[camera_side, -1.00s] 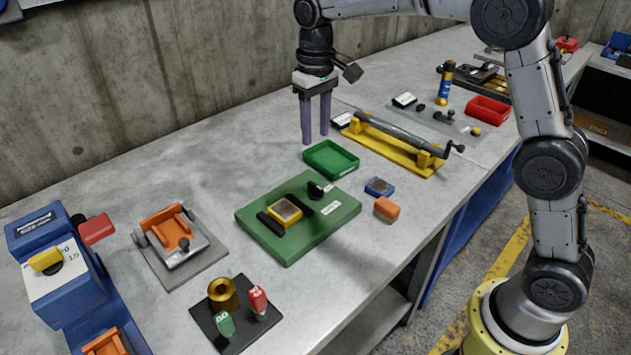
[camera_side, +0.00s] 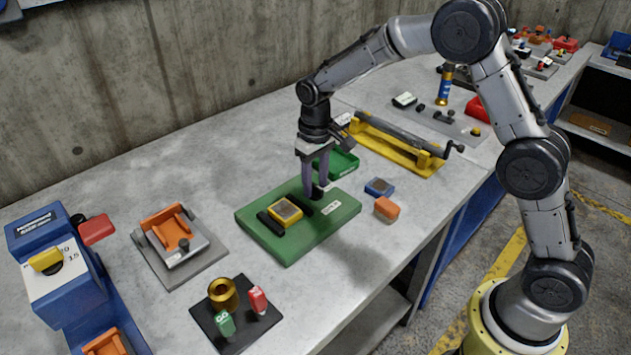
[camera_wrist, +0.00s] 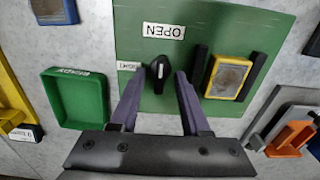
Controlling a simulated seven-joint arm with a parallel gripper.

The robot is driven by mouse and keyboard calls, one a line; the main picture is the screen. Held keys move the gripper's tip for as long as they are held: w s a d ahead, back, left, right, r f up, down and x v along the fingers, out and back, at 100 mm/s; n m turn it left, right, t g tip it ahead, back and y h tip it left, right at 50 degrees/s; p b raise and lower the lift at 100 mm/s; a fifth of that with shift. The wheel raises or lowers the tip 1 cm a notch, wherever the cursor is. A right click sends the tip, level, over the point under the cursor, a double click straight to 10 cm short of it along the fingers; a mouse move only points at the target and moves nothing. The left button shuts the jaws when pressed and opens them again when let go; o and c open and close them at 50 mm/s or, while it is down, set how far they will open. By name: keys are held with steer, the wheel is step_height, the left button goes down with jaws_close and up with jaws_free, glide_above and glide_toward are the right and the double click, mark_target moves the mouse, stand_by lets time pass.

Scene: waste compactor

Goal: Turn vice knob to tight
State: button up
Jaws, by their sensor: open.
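The vice is a green board (camera_side: 290,243) with two dark jaw bars and a yellow-framed block (camera_side: 285,211) between them; the block also shows in the wrist view (camera_wrist: 228,76). The black vice knob (camera_wrist: 158,68) stands on the board beside the jaws. A white OPEN label (camera_wrist: 163,30) and a smaller TIGHT label (camera_wrist: 129,66) lie near it. My gripper (camera_side: 315,190) is open, pointing down over the knob. In the wrist view its fingers are on either side of the knob; I cannot tell whether they touch it. In the side view they mostly hide it.
A green tray (camera_wrist: 55,98) stands close beside the board. A blue block (camera_side: 379,187) and an orange block (camera_side: 386,209) lie near its right edge. A yellow stand with a grey bar (camera_side: 400,146) is behind. Bare table surrounds the board's front.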

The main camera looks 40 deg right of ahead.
steer(key=shift+f, duration=0.1)
jaws_close()
steer(key=shift+n, duration=0.3)
steer(key=n, duration=1.3)
steer(key=shift+n, duration=2.1)
